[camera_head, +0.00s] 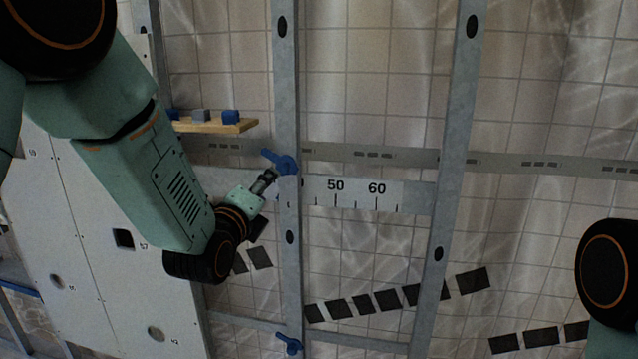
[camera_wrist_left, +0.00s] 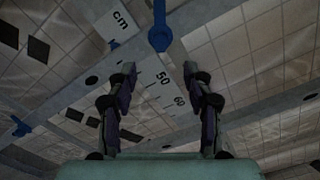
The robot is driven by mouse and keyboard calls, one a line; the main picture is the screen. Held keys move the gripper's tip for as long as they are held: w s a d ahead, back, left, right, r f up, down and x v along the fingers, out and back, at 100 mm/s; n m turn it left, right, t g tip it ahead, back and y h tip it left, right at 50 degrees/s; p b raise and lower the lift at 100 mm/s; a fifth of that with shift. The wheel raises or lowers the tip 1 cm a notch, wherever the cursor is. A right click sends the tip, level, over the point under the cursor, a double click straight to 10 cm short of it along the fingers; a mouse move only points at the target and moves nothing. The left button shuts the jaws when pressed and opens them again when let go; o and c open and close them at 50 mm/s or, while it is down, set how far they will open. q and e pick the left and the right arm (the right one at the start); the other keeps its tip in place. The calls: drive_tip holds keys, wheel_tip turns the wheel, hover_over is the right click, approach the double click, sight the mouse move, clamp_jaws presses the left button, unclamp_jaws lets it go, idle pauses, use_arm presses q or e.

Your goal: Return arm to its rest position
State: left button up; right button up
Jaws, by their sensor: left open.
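My left arm comes in from the upper left of the head view. Its gripper (camera_head: 266,180) is just below and left of a blue turn handle (camera_head: 282,161) on a vertical metal post (camera_head: 287,100). In the left wrist view the two fingers of my left gripper (camera_wrist_left: 159,72) stand apart with nothing between them. The blue handle (camera_wrist_left: 160,38) shows beyond the fingertips, and the gripper looks clear of it. My right gripper is out of view; only a dark round joint of my right arm shows at the right edge of the head view.
A white panel (camera_head: 75,230) with holes stands on the left, partly behind my arm. A wooden shelf (camera_head: 215,125) holds small blue and grey blocks. A second blue handle (camera_head: 288,343) sits low on the post. A numbered scale (camera_head: 365,192) and another post (camera_head: 455,130) are to the right.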

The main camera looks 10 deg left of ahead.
use_arm(q)
drive_tip(key=s+f+n+g+b, duration=0.1)
drive_tip(key=s+f+n+g, duration=0.2)
drive_tip(key=s+f+n, duration=0.5)
drive_tip(key=s+f+n+g+b, duration=0.1)
drive_tip(key=s+f+n+g, duration=0.3)
drive_tip(key=f, duration=0.8)
drive_tip(key=s+f+n+g+b, duration=0.2)
drive_tip(key=s+f+n, duration=0.2)
drive_tip(key=f+n, duration=0.5)
drive_tip(key=s+f+n+g+b, duration=0.2)
drive_tip(key=s+f+g+b, duration=0.1)
drive_tip(key=s+f, duration=0.8)
drive_tip(key=s+f+n+g+b, duration=0.1)
drive_tip(key=s+f+g, duration=0.5)
drive_tip(key=s, duration=1.2)
wheel_tip(320, 180, down, 5)
drive_tip(key=shift+s+a+r+n+y+b, duration=0.15)
drive_tip(key=shift+s+a+n+y+b, duration=0.2)
drive_tip(key=shift+b, duration=0.55)
